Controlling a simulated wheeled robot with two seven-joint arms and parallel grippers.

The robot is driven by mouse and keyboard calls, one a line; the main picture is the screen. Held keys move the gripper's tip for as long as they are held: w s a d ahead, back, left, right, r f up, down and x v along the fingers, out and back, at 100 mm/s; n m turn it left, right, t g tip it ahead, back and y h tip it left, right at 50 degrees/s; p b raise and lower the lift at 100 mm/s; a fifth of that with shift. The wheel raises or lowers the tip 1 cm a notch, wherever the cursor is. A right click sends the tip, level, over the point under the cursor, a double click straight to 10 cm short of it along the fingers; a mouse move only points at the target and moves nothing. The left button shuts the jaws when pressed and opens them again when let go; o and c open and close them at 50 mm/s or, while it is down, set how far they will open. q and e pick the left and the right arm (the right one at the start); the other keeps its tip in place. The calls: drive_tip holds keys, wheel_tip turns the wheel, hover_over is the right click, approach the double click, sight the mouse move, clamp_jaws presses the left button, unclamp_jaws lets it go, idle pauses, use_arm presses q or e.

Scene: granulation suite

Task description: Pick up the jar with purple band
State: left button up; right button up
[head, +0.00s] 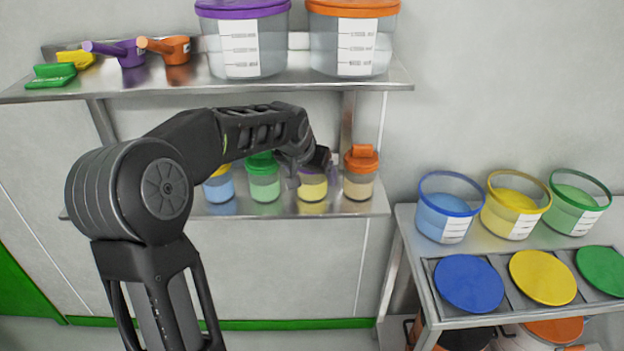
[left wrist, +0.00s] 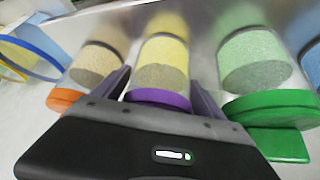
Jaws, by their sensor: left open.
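The jar with the purple band (left wrist: 162,98) holds yellow powder and stands between its neighbours on the lower shelf. In the head view its yellow lower body (head: 313,188) shows, while its top is hidden behind my left gripper (head: 316,160). In the left wrist view, where the scene appears upside down, the open fingers of my left gripper (left wrist: 163,88) lie on either side of the jar. I cannot tell whether they touch it. My right gripper is not in view.
An orange-lidded jar (head: 360,175) and a green-lidded jar (head: 263,178) stand close on either side. The upper shelf (head: 300,82) with large tubs and scoops is above. A cart with colored bowls (head: 448,208) and lids stands at right.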

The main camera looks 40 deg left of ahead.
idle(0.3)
use_arm(q)
drive_tip(key=c, duration=1.3)
drive_tip(key=shift+r, duration=0.1)
drive_tip(key=shift+w+r, duration=0.1)
drive_tip(key=shift+r, duration=0.55)
drive_tip(key=s+d+b, duration=0.2)
drive_tip(key=s, duration=0.6)
drive_tip(key=s+d+b, duration=0.2)
drive_tip(key=s, duration=0.7)
drive_tip(key=shift+s+d+b, duration=0.25)
drive_tip(key=shift+d+b, duration=0.05)
